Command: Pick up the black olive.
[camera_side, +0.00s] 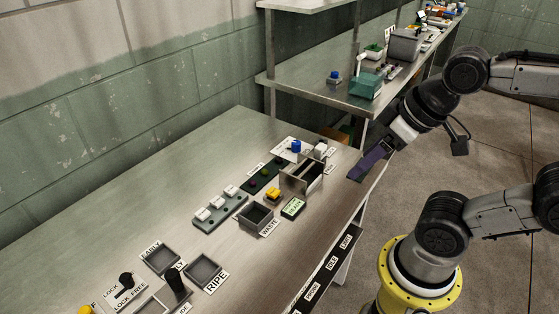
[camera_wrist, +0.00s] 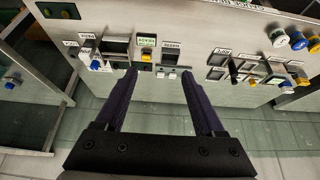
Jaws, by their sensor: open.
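A dark board (camera_side: 264,177) in the middle of the table carries a few small round spots, purple, green and dark. One may be the black olive, but they are too small to tell apart surely. I cannot make out the olive in the wrist view. My gripper (camera_side: 368,166) hangs past the table's right edge in the side view, apart from the board. Its two long purple fingers are spread and empty in the wrist view (camera_wrist: 160,76).
A WASTE bin (camera_side: 256,217), an open metal box (camera_side: 302,177), a green-lit display (camera_side: 293,208) and a white-switch panel (camera_side: 220,207) surround the board. A RIPE tray (camera_side: 203,272) and a black upright knob (camera_side: 177,286) stand nearer. The table's far left is bare.

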